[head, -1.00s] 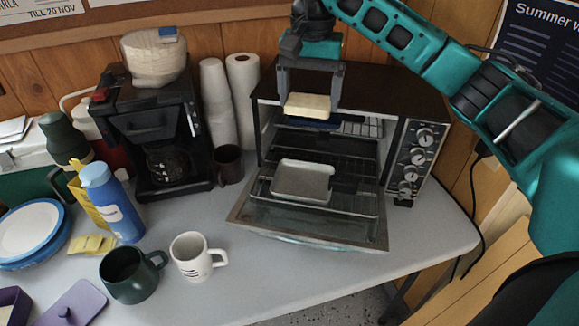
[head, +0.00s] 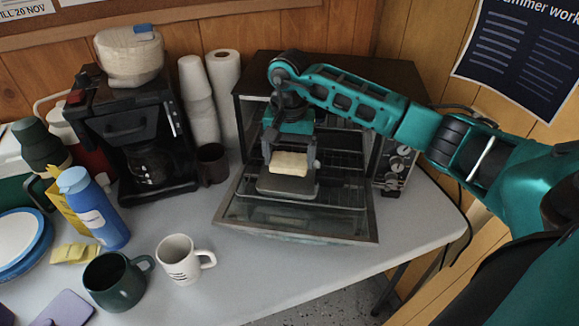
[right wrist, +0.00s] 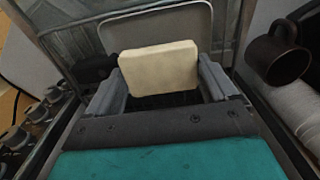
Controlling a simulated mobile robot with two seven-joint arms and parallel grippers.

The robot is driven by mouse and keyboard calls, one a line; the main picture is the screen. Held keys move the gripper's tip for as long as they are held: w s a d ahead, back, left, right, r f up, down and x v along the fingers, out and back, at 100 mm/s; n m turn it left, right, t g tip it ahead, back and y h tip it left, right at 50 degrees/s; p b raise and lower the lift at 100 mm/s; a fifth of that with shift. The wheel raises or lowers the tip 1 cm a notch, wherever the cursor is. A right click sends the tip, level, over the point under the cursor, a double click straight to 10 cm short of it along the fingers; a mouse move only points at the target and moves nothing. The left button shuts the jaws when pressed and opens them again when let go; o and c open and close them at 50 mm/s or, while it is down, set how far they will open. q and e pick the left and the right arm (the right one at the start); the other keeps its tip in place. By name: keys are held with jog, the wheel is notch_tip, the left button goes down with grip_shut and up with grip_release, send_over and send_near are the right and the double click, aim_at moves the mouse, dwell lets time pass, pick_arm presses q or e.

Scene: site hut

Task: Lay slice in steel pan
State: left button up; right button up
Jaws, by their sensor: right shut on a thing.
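A pale cream slice (head: 289,163) is held between the fingers of my right gripper (head: 290,168), which is shut on it. The slice (right wrist: 160,72) also shows between both fingers in the right wrist view. The steel pan (head: 286,187) is a shallow grey tray at the toaster oven's front, over the lowered door. In the head view the slice is over the pan's back part, which it and the gripper partly hide. In the right wrist view the pan (right wrist: 160,30) lies beyond the slice, and I cannot tell whether they touch. My left gripper is not in view.
The toaster oven (head: 400,80) is open, its glass door (head: 300,222) lowered towards the table's front. A dark brown mug (head: 212,163) stands close left of the oven. A white mug (head: 183,260) and a green mug (head: 113,282) stand front left.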

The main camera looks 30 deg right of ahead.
aim_at(289, 160)
notch_tip(289, 160, down, 4)
jog(key=shift+r, duration=0.1)
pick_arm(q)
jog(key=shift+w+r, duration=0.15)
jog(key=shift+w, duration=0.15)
pick_arm(e)
jog(key=o, duration=0.7)
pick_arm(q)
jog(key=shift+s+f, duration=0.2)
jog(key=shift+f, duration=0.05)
pick_arm(e)
jog(key=shift+o, duration=0.2)
